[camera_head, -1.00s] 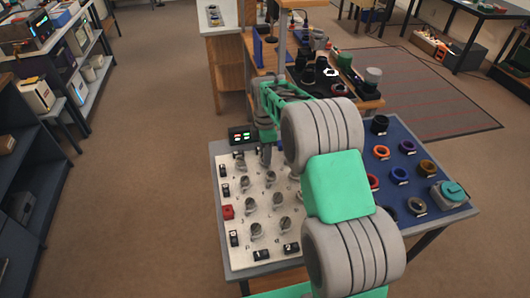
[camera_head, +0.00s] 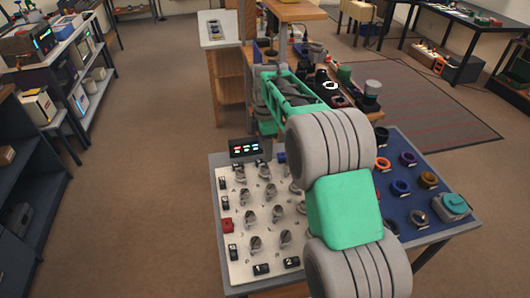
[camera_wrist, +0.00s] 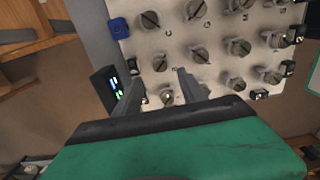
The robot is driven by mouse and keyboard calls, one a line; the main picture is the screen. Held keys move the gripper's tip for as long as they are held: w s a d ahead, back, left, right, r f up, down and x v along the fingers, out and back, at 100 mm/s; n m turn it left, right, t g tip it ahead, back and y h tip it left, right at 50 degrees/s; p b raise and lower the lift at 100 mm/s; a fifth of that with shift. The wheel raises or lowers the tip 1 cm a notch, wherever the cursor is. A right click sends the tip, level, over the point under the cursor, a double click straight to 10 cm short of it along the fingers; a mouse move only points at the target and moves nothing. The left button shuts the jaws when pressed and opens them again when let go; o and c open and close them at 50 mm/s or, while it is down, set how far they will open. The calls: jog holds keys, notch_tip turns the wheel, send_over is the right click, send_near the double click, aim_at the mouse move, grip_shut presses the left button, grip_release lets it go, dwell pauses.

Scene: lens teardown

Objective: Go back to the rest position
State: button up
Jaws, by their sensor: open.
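My gripper (camera_wrist: 158,92) shows in the wrist view with its two grey fingers apart and nothing between them. It is above the edge of a white panel (camera_wrist: 180,45) with rows of grey knobs. In the head view my green and grey arm reaches over the table, and the fingertips are hidden behind it. The white panel (camera_head: 236,262) lies on the left half of the table there. A small display box (camera_head: 245,148) with lit marks stands at the panel's far edge and also shows in the wrist view (camera_wrist: 108,84), left of the fingers.
A blue mat (camera_head: 440,212) with several coloured rings lies right of the panel, with a grey and teal device (camera_head: 453,206) at its right corner. A wooden bench (camera_head: 352,107) with lens parts stands behind. Shelves (camera_head: 82,75) line the left; the floor (camera_head: 140,190) between is clear.

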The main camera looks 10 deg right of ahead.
jog(key=s+r+m+t, duration=0.1)
jog(key=s+r+m, duration=0.2)
jog(key=s+m, duration=0.3)
jog(key=s+r+m+t, duration=0.1)
jog(key=s+r+m, duration=0.25)
jog(key=s, duration=0.45)
jog(key=s+f+m+t, duration=0.1)
jog(key=s+f+m, duration=0.2)
jog(key=s+m, duration=0.5)
jog(key=s, duration=0.4)
jog(key=shift+s+a+f, duration=0.2)
jog(key=shift+a, duration=0.05)
jog(key=shift+m, duration=0.25)
jog(key=shift+c, duration=0.2)
